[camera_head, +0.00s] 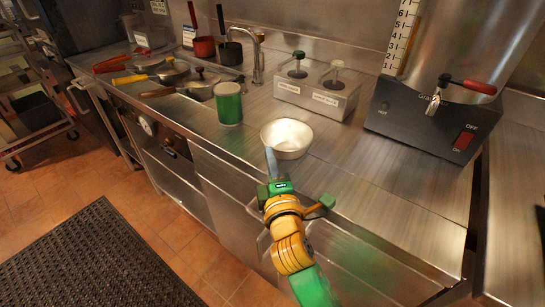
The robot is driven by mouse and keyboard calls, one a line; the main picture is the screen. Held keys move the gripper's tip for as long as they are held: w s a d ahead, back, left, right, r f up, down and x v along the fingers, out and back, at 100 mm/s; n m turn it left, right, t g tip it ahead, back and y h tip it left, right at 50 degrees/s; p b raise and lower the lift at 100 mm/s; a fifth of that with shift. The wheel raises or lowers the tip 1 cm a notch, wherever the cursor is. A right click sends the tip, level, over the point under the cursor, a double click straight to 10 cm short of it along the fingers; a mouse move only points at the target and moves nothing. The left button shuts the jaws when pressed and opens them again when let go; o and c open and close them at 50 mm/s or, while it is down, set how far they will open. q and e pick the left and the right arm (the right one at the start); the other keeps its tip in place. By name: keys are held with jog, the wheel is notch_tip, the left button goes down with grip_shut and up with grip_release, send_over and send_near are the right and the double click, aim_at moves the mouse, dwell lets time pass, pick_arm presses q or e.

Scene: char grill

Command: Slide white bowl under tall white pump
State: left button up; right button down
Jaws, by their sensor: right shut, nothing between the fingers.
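The white bowl (289,146) stands upright on the steel counter, near its front edge. My right gripper (271,158) reaches up from below, with its fingertips at the bowl's left front side; it is shut with nothing between the fingers. I cannot tell whether the fingertips touch the bowl. Behind the bowl is a steel dispenser box (301,98) with two pumps, a left one (298,66) and a right one (333,75). I cannot tell for certain which is the tall white pump. My left gripper is not in view.
A green can (229,104) stands left of the bowl, and a tap (258,58) behind it. Several ladles and pans lie farther left. A black warmer with a red switch (463,141) stands at right. Counter (359,174) right of the bowl is clear.

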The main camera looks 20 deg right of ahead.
aim_at(302, 124)
jog(key=shift+r, duration=0.1)
jog(key=w+d, duration=0.1)
jog(key=w+d+p, duration=0.2)
jog(key=d, duration=0.1)
jog(key=shift+w+r, duration=0.15)
jog(key=shift+r, duration=0.1)
jog(key=w+d, duration=0.1)
jog(key=d, duration=0.1)
jog(key=w+d, duration=0.2)
jog(key=w+d+p, duration=0.1)
jog(key=w+d, duration=0.1)
jog(key=d, duration=0.1)
jog(key=shift+w+f, duration=0.25)
jog(key=shift+f, duration=0.1)
jog(key=shift+a, duration=0.1)
